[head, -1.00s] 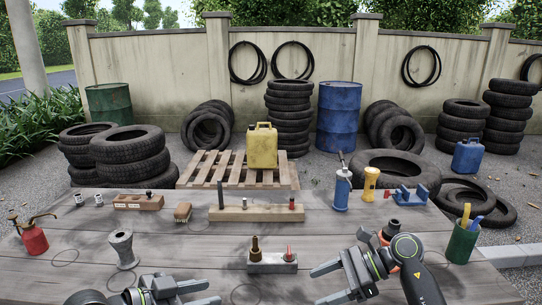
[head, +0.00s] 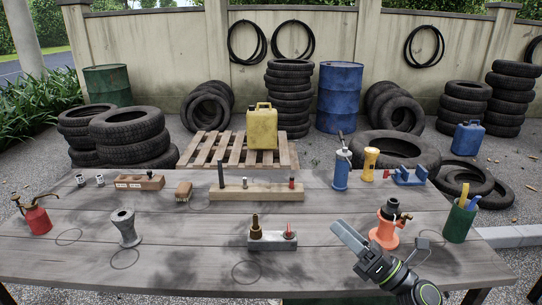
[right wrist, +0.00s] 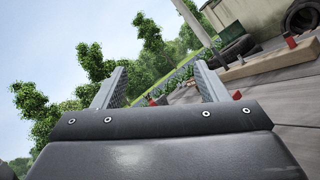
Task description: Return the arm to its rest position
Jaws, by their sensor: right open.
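My right gripper (head: 338,236) is in the lower right of the head view, over the front right of the table (head: 190,265). Its two fingers are apart and nothing is between them. It lies just left of and in front of an orange device with a dark top (head: 384,232). In the right wrist view the open fingers (right wrist: 158,82) point toward sky and trees, with part of the yard tilted at the right. My left gripper is not in view.
A grey block with a brass and a red fitting (head: 272,238) stands left of my right gripper. A grey spool (head: 125,228), a red oil can (head: 37,216) and a green cup (head: 460,220) stand on the table. The front left of the table is clear.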

